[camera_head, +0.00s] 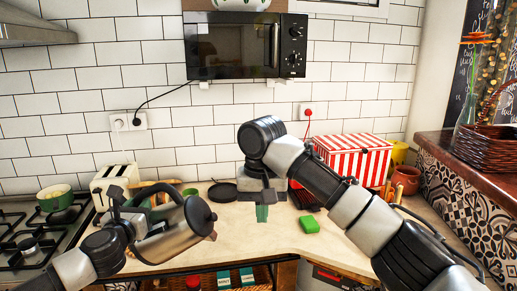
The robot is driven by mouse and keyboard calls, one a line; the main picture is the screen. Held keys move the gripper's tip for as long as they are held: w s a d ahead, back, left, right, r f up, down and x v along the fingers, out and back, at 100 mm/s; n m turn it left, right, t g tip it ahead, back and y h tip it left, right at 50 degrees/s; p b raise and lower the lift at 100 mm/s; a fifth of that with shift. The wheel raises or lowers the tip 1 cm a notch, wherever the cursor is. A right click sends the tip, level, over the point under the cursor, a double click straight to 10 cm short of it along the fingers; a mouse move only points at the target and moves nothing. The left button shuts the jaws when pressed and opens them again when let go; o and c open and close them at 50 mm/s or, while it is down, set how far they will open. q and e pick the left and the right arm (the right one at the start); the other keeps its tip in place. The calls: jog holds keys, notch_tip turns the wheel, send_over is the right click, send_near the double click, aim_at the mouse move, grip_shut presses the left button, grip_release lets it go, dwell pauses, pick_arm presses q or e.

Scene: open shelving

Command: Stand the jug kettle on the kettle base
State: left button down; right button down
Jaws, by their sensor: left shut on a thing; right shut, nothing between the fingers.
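The jug kettle (172,238) is silver with a dark lid and handle. It is tilted above the front left of the counter. My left gripper (138,213) is shut on it at the handle side; the exact grip is partly hidden. A flat, dark, round piece (222,191) lies on the counter towards the wall, right of the kettle; it looks like the kettle base. The kettle is apart from it. My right gripper (262,194) is shut and empty, pointing down over the middle of the counter, right of the dark disc.
A cream toaster (113,184) and a green bowl (55,197) stand at the left by the hob (28,246). A red-striped box (354,157) stands back right. A green sponge (309,224) lies on the counter (235,243). A microwave (246,46) hangs above.

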aim_at(136, 244)
pick_arm(q)
jog(key=shift+r, duration=0.2)
